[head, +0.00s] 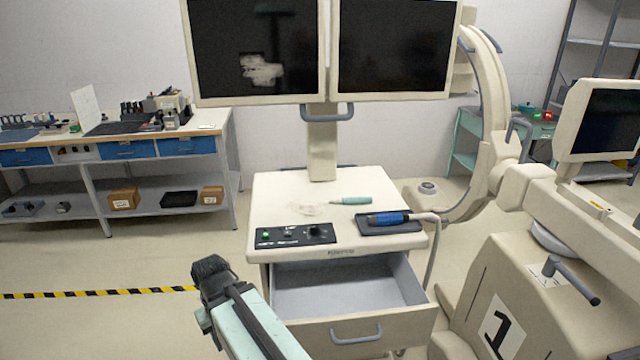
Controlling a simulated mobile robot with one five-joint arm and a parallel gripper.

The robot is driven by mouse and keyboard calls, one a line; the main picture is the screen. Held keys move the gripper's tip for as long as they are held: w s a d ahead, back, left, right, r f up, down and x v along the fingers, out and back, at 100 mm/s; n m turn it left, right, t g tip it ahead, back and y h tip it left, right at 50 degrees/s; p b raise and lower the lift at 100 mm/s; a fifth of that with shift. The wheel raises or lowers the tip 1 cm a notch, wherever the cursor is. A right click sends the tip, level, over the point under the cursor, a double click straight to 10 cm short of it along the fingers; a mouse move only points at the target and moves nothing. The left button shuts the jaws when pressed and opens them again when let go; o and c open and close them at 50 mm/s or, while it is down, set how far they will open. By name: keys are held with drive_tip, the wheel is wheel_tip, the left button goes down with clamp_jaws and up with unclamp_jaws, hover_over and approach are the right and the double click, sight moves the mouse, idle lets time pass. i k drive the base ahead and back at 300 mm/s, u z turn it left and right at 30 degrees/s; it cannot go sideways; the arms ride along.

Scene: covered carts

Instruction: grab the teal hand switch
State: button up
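A slim teal hand switch (354,200) lies on the cream top of the cart (270,190), behind the dark tray and right of the middle. My gripper (208,268) is at the lower left, in front of and left of the cart, well apart from the switch. Its dark end is small and seen from behind, so I cannot tell whether the fingers are open or shut. I see nothing held in it.
A blue-handled tool (388,218) lies on a dark tray (362,231). A black control panel (296,236) is at the cart's front left. An open, empty drawer (352,322) juts forward. Two monitors (327,98) rise behind; a C-arm machine (500,290) stands right.

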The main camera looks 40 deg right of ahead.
sight(350, 200)
drive_tip(key=u, duration=0.2)
drive_tip(key=i, duration=1.65)
drive_tip(key=u, duration=0.2)
drive_tip(key=k, duration=0.65)
drive_tip(key=u, duration=0.3)
drive_tip(key=i, duration=0.65)
drive_tip(key=z, duration=0.15)
